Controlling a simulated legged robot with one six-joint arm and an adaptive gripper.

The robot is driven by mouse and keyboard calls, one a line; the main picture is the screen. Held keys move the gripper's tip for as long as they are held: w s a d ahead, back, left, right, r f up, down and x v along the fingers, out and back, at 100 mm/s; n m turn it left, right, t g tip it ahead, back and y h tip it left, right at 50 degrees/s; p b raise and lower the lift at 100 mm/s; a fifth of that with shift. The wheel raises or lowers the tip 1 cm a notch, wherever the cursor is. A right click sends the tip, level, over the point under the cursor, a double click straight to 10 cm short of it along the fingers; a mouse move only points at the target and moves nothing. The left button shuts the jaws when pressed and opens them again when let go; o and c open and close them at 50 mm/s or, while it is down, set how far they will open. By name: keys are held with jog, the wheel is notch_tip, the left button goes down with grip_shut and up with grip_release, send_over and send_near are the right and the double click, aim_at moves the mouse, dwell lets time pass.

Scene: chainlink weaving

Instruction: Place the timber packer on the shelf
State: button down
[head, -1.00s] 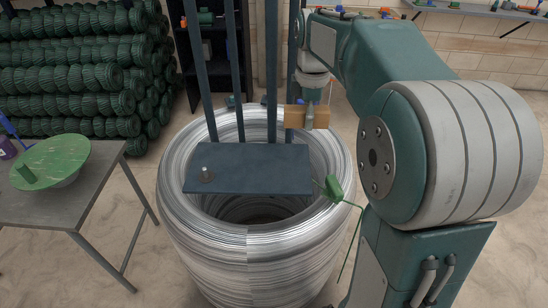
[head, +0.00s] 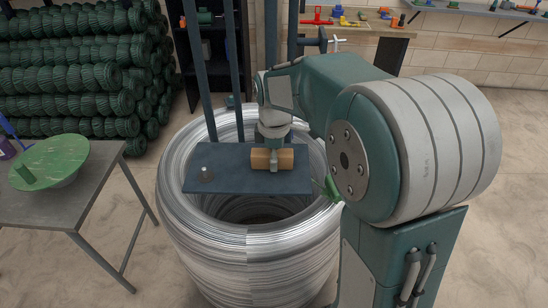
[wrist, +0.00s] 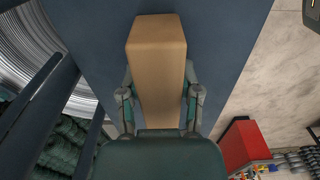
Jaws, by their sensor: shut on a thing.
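The timber packer (head: 262,159) is a tan wooden block. It also shows in the wrist view (wrist: 157,65), long and held between the fingers. My gripper (head: 274,160) is shut on it. In the head view the block is over the right part of the dark blue shelf (head: 235,180), a flat plate on upright posts. The shelf also fills the background of the wrist view (wrist: 225,40). I cannot tell whether the block touches the shelf or hovers just above it.
A big coil of silvery wire (head: 190,240) surrounds the posts below. A green handled thing (head: 333,190) is at the shelf's right edge. A grey table (head: 90,190) with a green dish (head: 55,158) stands left.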

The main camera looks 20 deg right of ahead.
jog(key=shift+c, duration=1.5)
grip_release()
notch_tip(320, 180, up, 12)
jog(key=shift+f, duration=0.1)
jog(key=s+f+m+t, duration=0.2)
jog(key=s+m, duration=0.5)
jog(key=s, duration=0.3)
jog(key=s+f+m+t, duration=0.2)
jog(key=s+m, duration=0.5)
jog(key=s, duration=0.4)
jog(key=shift+t, duration=0.8)
